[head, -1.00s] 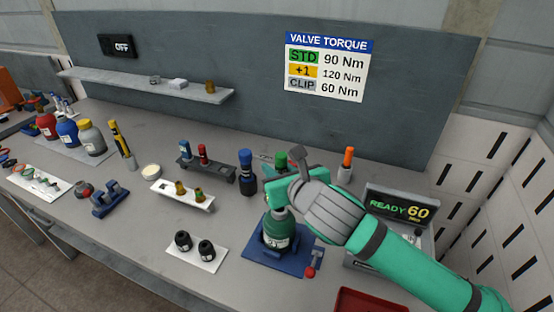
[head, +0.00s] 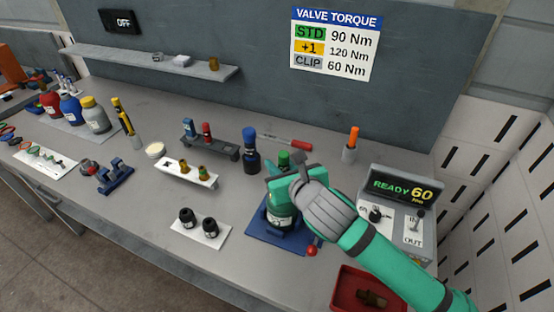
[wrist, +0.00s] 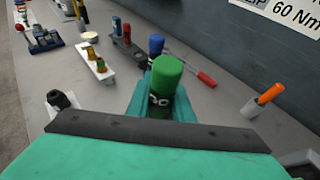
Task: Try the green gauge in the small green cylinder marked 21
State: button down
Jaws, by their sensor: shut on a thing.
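My gripper (head: 284,174) is shut on the green gauge (head: 283,158), whose green top sticks up above the fingers. In the wrist view, the green gauge (wrist: 166,78) stands upright between the fingers with GO on its dark band. The green cylinder (head: 282,212) stands upright in a blue cradle (head: 262,236), directly below my gripper. Its label is too small to read. The gauge's lower end and the cylinder's mouth are hidden by my gripper, so I cannot tell whether the gauge is inside it.
A red-knobbed lever (head: 311,251) juts from the cradle. A red tray (head: 340,298) and the torque box (head: 402,190), showing READY 60, lie to the right. Black caps (head: 210,228) sit left.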

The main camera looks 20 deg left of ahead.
jog(key=shift+w+f, duration=0.1)
jog(key=shift+w, duration=0.05)
jog(key=shift+s+a, duration=0.25)
jog(key=shift+d, duration=0.6)
jog(key=shift+w+a, duration=0.15)
jog(key=shift+a, duration=0.15)
jog(key=shift+a, duration=0.2)
jog(key=shift+d, duration=0.1)
jog(key=shift+d, duration=0.2)
jog(key=shift+s+a, duration=0.2)
jog(key=shift+s, duration=0.05)
dwell(0.4)
